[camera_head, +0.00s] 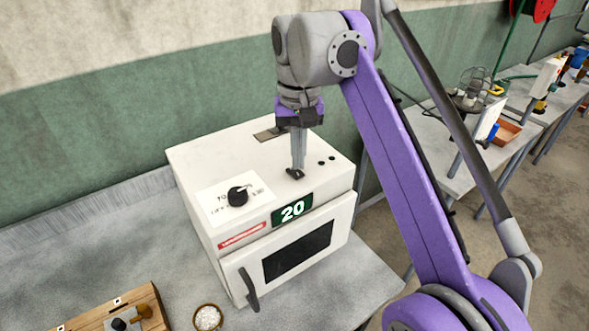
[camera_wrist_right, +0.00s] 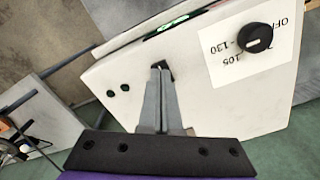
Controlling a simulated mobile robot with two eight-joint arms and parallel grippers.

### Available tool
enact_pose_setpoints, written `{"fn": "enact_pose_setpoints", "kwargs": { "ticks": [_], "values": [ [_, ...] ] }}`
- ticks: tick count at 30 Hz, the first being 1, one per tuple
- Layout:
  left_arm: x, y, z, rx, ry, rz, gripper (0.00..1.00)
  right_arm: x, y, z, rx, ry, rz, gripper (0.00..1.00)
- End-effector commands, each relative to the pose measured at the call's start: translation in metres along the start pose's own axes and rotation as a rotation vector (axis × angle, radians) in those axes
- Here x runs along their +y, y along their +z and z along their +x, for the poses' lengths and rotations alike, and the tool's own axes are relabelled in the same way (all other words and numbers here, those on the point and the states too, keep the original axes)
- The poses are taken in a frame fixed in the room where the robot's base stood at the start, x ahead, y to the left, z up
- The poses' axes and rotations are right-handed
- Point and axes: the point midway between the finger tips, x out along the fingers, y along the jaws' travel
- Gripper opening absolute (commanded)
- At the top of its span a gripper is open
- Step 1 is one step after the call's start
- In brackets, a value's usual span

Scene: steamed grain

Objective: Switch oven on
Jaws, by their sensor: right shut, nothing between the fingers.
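The oven (camera_head: 195,165) is a white box on the grey table, with a dark door window and a green display (camera_head: 292,208) reading 20. A black knob (camera_head: 238,196) sits on a white label on its top; it also shows in the wrist view (camera_wrist_right: 255,38). My right gripper (camera_head: 297,170) points down over the oven top, its fingers shut and empty. At its fingertips is a small black part (camera_wrist_right: 165,72), apparently a switch; I cannot tell whether they touch it. My left gripper is not in view.
A wooden board (camera_head: 95,318) with small items and a bowl of white grains (camera_head: 208,317) stand at the front left of the table. Two small black dots (camera_head: 326,161) lie right of the fingertips. Other benches with equipment (camera_head: 490,100) stand at the right.

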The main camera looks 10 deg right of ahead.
Motion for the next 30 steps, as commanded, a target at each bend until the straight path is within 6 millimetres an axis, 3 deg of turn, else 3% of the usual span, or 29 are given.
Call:
{"fn": "enact_pose_setpoints", "kwargs": {
  "ticks": [30],
  "values": [
    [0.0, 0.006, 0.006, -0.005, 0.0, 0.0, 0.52, 0.0, 0.0, 0.012, 0.0, 0.0, 0.0, 0.0]
  ]
}}
